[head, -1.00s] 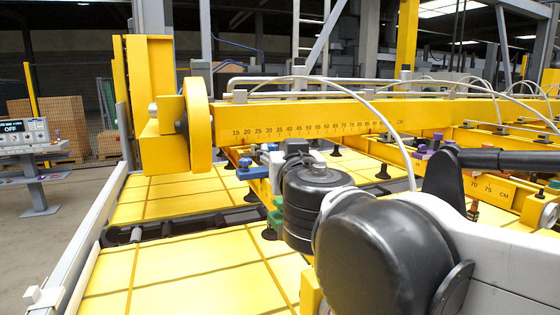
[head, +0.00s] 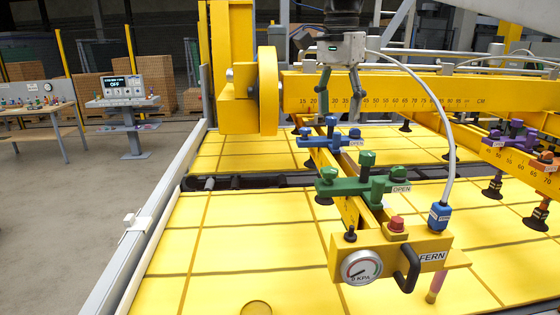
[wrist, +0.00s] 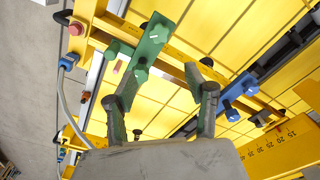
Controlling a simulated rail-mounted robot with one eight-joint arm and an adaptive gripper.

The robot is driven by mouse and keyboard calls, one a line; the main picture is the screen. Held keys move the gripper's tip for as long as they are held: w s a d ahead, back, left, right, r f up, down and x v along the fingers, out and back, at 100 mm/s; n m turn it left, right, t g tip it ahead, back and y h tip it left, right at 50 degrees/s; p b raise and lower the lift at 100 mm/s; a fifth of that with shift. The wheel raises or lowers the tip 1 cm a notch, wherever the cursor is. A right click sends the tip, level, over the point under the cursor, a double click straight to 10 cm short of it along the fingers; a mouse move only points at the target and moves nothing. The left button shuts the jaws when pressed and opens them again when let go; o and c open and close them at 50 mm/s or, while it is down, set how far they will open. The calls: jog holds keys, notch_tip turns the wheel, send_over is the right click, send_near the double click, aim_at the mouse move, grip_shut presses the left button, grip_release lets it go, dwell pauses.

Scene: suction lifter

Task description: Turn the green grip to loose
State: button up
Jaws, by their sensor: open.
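The green grip (head: 365,187) is a bar with several round knobs, mounted across the yellow FERN beam (head: 430,250) in the head view. A white tag reading OPEN sits at its right end. It also shows in the wrist view (wrist: 148,50), upper left of centre. My gripper (head: 340,118) hangs fingers down behind and above the green grip, near the blue grip (head: 330,139). Its two fingers are spread, with nothing between them. In the wrist view the fingers (wrist: 162,75) are apart, and the green grip appears beyond the left finger. I see no contact with it.
A red button (head: 397,224), a gauge (head: 361,267), a black handle (head: 408,268) and a blue hose fitting (head: 439,216) crowd the beam's near end. A ruled yellow crossbeam (head: 400,92) runs behind. Purple grips (head: 512,138) stand at right. A console (head: 124,90) reads OFF.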

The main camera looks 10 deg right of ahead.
aim_at(330, 169)
jog(key=shift+y, duration=0.3)
jog(key=f, duration=0.4)
jog(key=f+p, duration=0.1)
jog(key=f, duration=0.3)
jog(key=a+f+p, duration=0.1)
jog(key=f, duration=0.4)
jog(key=shift+s+f, duration=0.1)
jog(key=shift+s, duration=0.1)
jog(key=c, duration=1.1)
jog(key=shift+c, duration=0.2)
